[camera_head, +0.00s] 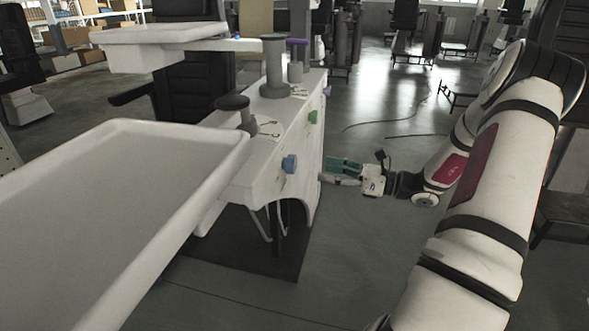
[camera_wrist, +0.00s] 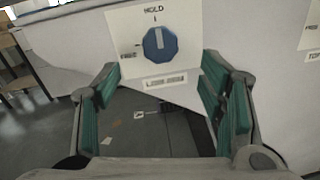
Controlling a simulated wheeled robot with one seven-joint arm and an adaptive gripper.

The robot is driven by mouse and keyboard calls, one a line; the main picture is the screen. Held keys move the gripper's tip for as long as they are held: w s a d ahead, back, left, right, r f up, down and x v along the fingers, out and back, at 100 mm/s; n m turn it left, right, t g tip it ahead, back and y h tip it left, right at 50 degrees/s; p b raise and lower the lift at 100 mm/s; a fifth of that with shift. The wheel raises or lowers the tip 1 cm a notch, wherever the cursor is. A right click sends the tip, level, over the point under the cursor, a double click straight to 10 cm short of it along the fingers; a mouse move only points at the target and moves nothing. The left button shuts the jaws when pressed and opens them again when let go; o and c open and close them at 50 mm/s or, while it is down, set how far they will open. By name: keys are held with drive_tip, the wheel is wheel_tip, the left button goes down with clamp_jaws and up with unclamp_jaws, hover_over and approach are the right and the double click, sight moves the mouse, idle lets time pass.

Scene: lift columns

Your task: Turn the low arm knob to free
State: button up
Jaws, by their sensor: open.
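A blue faceted knob (camera_wrist: 160,45) sits on a white label plate (camera_wrist: 124,24) in the wrist view. Its pale pointer line points up at the word HOLD. FREE is printed to the left of the knob, and a blurred strip label (camera_wrist: 166,82) is below it. In the head view the blue knob (camera_head: 289,164) is on the white cabinet's side. My gripper (camera_head: 327,170) is to the right of it, apart from the cabinet panel. In the wrist view my gripper (camera_wrist: 158,70) is open, its teal-padded fingers spread below and either side of the knob, holding nothing.
The white cabinet (camera_head: 262,172) also bears a green knob (camera_head: 313,117) and a purple knob (camera_head: 327,91) farther along. Open floor (camera_head: 385,275) lies right of the cabinet.

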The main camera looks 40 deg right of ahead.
sight(295, 165)
drive_tip(key=b+x, duration=0.2)
drive_tip(key=x, duration=0.7)
drive_tip(key=shift+w+a, duration=0.2)
drive_tip(key=shift+w, duration=0.1)
drive_tip(key=c, duration=1.2)
